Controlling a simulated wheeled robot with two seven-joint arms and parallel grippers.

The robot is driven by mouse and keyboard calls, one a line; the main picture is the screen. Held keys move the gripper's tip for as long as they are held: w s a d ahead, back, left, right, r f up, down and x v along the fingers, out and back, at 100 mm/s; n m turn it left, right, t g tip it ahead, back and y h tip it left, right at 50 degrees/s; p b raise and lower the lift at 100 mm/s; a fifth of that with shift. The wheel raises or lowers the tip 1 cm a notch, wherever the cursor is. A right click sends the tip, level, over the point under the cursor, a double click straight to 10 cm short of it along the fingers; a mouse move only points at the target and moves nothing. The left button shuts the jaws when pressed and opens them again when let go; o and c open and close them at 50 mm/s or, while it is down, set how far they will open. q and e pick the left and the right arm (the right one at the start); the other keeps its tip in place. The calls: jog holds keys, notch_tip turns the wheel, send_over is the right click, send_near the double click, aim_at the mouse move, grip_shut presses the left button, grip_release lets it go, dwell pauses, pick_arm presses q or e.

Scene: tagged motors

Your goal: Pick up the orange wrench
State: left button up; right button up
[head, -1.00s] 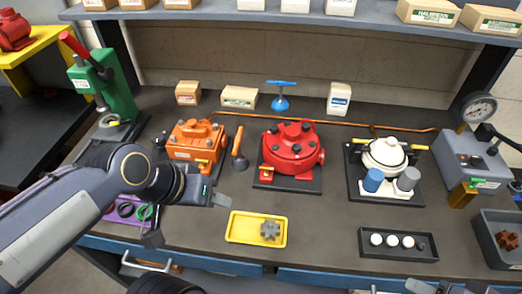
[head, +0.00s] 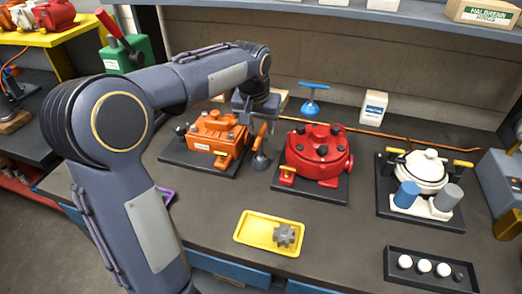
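The orange wrench (head: 261,138) stands between the orange motor (head: 212,134) and the red motor (head: 317,153) in the head view. Its orange handle points up and its lower end is dark. My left arm reaches over the bench from the left, and my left gripper (head: 256,112) points down at the top of the handle. Its two fingers look spread apart, with the handle's top just below or between them. I cannot tell whether they touch it. My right gripper is out of view.
A yellow tray (head: 243,240) with a grey gear (head: 285,235) lies in front. A white motor (head: 420,175) and a black tray (head: 407,276) with white pieces are at right. A blue-handled tool (head: 311,104) and a white box (head: 373,107) stand behind.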

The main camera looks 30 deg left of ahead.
aim_at(261, 155)
pick_arm(q)
jog(key=shift+w+f, duration=0.35)
jog(key=shift+w, duration=0.2)
jog(key=shift+w+a+f, duration=0.1)
jog(key=shift+a+f, duration=0.05)
jog(key=shift+f, duration=0.1)
jog(key=x, duration=0.7)
jog(key=shift+s+a+p, duration=0.3)
jog(key=shift+a, duration=0.05)
jog(key=shift+c, duration=0.3)
grip_shut()
